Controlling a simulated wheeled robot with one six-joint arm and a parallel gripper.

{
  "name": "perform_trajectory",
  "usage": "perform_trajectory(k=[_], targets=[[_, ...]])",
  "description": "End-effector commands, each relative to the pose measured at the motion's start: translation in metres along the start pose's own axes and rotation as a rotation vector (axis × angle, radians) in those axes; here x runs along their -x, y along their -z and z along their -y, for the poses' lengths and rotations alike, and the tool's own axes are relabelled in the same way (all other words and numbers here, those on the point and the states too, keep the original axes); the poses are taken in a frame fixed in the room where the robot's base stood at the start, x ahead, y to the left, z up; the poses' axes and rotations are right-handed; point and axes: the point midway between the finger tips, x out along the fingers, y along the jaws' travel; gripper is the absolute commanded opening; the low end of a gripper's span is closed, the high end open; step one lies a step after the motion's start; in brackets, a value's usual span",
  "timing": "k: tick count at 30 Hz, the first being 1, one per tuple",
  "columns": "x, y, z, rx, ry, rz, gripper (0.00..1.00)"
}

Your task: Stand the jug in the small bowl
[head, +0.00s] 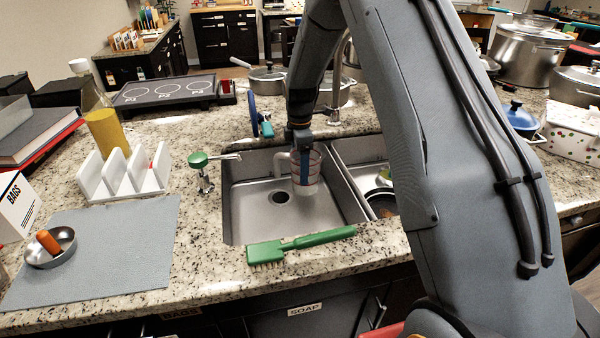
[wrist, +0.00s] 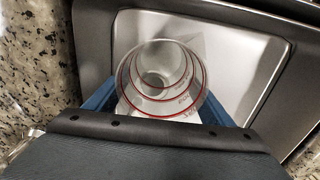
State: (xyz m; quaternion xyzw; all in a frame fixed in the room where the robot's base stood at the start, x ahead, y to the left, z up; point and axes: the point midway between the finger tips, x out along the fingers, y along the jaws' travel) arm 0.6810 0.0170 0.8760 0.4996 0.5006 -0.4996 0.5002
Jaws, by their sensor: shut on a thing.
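The jug (head: 306,174) is a clear measuring jug with red markings, held upright over the left sink basin in the head view. In the wrist view the jug (wrist: 158,80) is seen from above, looking into its open mouth, and it looks empty. My gripper (head: 304,168) is shut on the jug, with its blue fingers on either side of it in the wrist view (wrist: 160,108). The small bowl (head: 50,248) is a grey metal bowl on the blue-grey mat at the left. An orange-brown object (head: 48,241) lies in it, leaning on its rim.
The mat (head: 120,240) has bare room right of the bowl. A green brush (head: 300,244) lies at the front edge of the sink (head: 245,210). A green-topped fixture (head: 200,162) stands left of the sink.

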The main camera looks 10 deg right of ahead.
Motion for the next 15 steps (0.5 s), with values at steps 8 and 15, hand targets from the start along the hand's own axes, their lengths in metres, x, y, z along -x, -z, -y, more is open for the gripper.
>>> perform_trajectory(k=[8,15], targets=[[-0.029,0.0,0.001,0.0,0.002,0.0,0.5],[-0.031,0.0,0.001,0.0,0.0,0.0,0.5]])
